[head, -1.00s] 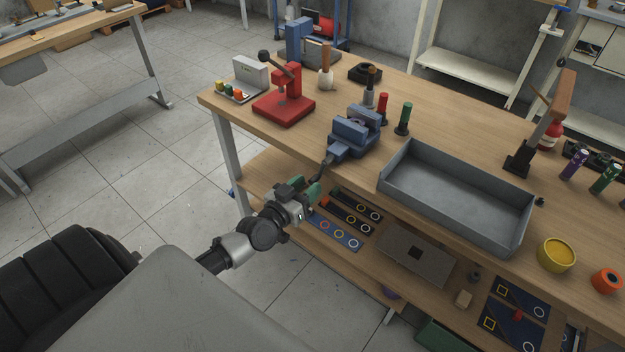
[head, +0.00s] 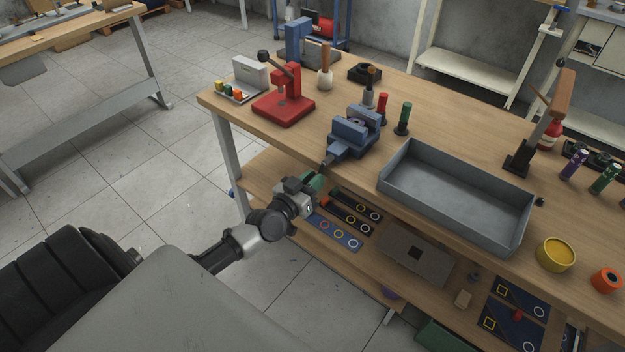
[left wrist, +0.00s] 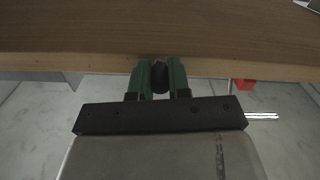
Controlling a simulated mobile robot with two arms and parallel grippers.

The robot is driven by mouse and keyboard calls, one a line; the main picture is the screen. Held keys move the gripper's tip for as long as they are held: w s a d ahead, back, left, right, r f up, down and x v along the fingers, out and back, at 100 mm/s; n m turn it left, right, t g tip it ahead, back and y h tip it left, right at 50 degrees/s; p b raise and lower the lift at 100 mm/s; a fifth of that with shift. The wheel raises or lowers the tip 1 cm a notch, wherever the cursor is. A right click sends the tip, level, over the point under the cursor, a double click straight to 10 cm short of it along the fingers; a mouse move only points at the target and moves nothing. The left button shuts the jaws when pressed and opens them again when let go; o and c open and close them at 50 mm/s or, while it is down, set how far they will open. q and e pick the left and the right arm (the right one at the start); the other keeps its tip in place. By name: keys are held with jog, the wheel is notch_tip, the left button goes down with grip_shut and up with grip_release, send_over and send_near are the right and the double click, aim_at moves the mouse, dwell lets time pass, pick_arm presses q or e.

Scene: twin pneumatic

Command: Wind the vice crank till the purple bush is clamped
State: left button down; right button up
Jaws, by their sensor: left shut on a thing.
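The blue vice (head: 354,134) is at the front edge of the bench, with its screw end facing my left arm. A small dark, purplish piece (head: 355,122) shows between its jaws; I cannot tell whether both jaws touch it. My left gripper (head: 317,181) is just off the bench edge, below the vice's screw end. Its green fingers are shut on the dark crank knob (left wrist: 159,77), seen between them in the left wrist view. The rest of the crank is mostly hidden by the gripper. My right gripper is not in view.
A grey tray (head: 455,205) stands right of the vice. A red press (head: 284,107) is to its left, and a green-handled tool (head: 404,118) and a red one stand behind it. The bench edge (left wrist: 100,66) is close to my left fingers. A lower shelf holds boards.

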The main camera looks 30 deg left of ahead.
pick_arm(q)
jog(key=shift+d+f+n, duration=0.1)
jog(key=shift+d+n, duration=0.2)
jog(key=shift+n, duration=0.6)
jog(key=c, duration=1.1)
grip_release()
jog(key=s, duration=0.7)
jog(key=s+a, duration=0.1)
jog(key=s, duration=0.3)
jog(key=shift+w, duration=0.1)
